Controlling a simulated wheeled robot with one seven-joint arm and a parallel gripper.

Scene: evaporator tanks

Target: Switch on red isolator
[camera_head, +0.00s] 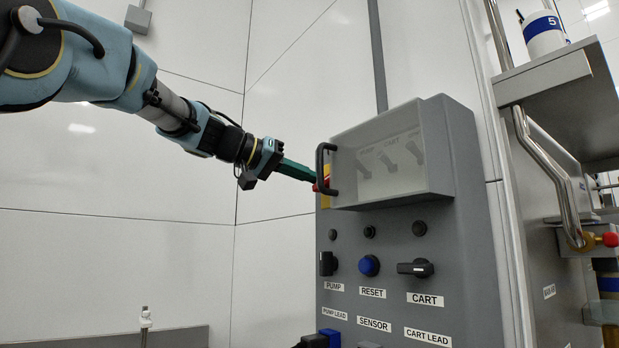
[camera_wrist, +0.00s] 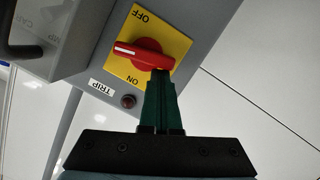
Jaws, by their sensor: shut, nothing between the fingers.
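The red isolator knob (camera_wrist: 138,54) sits on a yellow plate (camera_wrist: 168,32) marked OFF and ON in the wrist view. The knob lies roughly crosswise between the two words, its white mark at its left end. My gripper (camera_wrist: 160,74) is shut and empty, its green fingertips at the knob's right end. They look close to or against it; contact is not certain. In the head view, my gripper (camera_head: 312,178) reaches the left side of the grey control cabinet (camera_head: 465,190), where the knob shows only as a red sliver (camera_head: 324,183).
A clear cover (camera_head: 390,150) with a black handle (camera_head: 321,168) projects beside the isolator, over several switches. Below are the PUMP knob (camera_head: 328,263), blue RESET button (camera_head: 369,266) and CART knob (camera_head: 416,267). A TRIP lamp (camera_wrist: 128,101) is near the plate. Space left of the cabinet is clear.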

